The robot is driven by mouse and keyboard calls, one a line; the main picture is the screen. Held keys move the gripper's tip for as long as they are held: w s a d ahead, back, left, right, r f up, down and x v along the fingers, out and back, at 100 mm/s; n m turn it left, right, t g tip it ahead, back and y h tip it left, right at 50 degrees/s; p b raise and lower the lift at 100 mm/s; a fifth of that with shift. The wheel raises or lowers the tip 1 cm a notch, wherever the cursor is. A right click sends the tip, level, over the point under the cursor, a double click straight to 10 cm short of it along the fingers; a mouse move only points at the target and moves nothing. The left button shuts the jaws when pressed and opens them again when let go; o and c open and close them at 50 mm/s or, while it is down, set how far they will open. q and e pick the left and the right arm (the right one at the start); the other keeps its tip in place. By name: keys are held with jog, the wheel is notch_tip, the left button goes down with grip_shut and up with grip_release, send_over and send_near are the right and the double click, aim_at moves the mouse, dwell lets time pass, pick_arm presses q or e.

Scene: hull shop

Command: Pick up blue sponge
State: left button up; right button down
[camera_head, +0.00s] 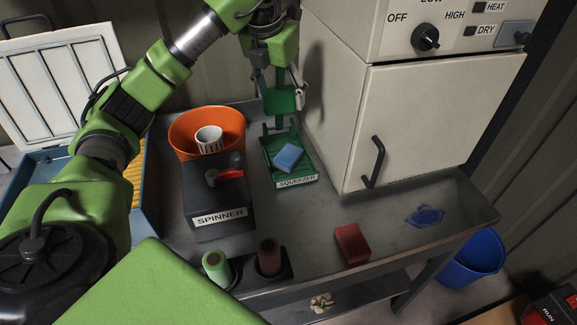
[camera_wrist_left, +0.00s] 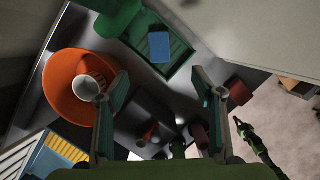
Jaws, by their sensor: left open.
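The blue sponge (camera_head: 288,157) lies tilted on the green tray of the squeezer (camera_head: 303,179). It also shows in the left wrist view (camera_wrist_left: 159,46), on the slatted green tray near the top. My left gripper (camera_head: 281,90) is open and empty, pointing down above the back of the squeezer, apart from the sponge. In the left wrist view its two fingers (camera_wrist_left: 161,82) are spread, with the sponge beyond their tips. A small green and black arm part (camera_wrist_left: 248,128) at the right of that view looks like my right arm; its jaw state is unclear.
A white cabinet (camera_head: 430,115) stands close right of the squeezer. The orange bowl (camera_head: 180,128) with a white cup (camera_head: 209,139) and the black spinner (camera_head: 218,190) are to its left. A red sponge (camera_head: 351,243) lies nearer the front edge. Bare metal bench (camera_head: 300,215) lies between.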

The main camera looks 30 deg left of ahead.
pick_arm(q)
notch_tip(320, 180, down, 8)
jog(key=b, duration=0.6)
jog(key=p, duration=0.1)
send_over(288, 154)
jog(key=s, duration=0.1)
jog(key=f, duration=0.8)
jog(key=shift+s+d+f, duration=0.1)
jog(key=shift+s+f, duration=0.1)
jog(key=shift+f, duration=0.1)
jog(key=p+x, duration=0.2)
jog(key=x, duration=0.3)
jog(key=shift+f, duration=0.15)
pick_arm(e)
jog(key=f, duration=0.2)
jog(key=w+f, duration=0.1)
jog(key=f, duration=0.2)
jog(key=shift+w+a+f, duration=0.1)
jog(key=shift+a+f, duration=0.05)
pick_arm(q)
jog(key=shift+f, duration=0.25)
pick_arm(e)
jog(key=shift+f, duration=0.2)
pick_arm(q)
jog(key=c, duration=1)
